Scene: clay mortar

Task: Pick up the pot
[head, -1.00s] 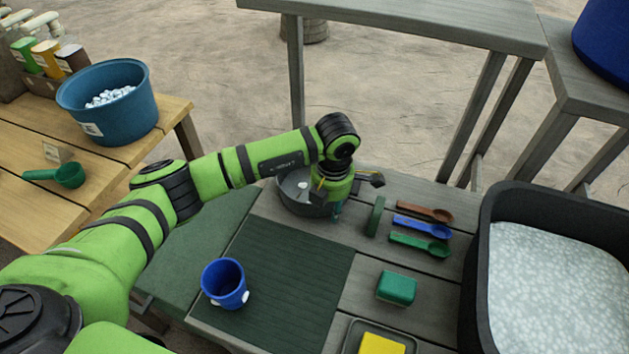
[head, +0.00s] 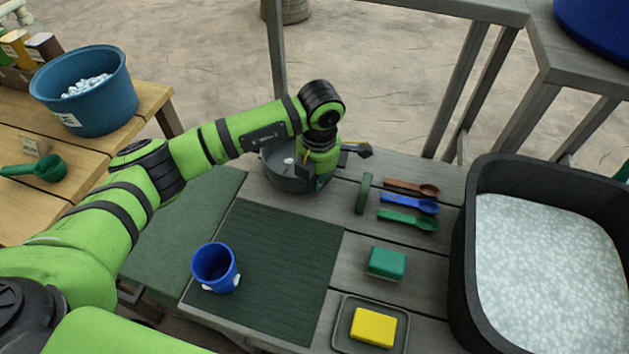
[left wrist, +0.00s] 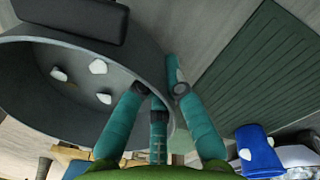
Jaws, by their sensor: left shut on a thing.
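The pot (head: 283,180) is a round grey vessel at the far edge of the slatted grey table, partly hidden behind my left arm and gripper. In the left wrist view the pot (left wrist: 45,110) is large, with a few white pieces inside and a dark block-like part across its rim. My left gripper (head: 322,184) is at the pot's right side. In the left wrist view its teal fingers (left wrist: 160,92) are on both sides of the pot's rim, shut on the wall. I cannot tell whether the pot's base touches the table. My right gripper is not in view.
A dark green ribbed mat (head: 270,265) bears a blue cup (head: 215,268). To the right are three scoops (head: 408,203), a green block (head: 386,263), a yellow sponge (head: 373,327) on a tray and a big black tub (head: 462,265). A blue bucket (head: 95,108) stands left.

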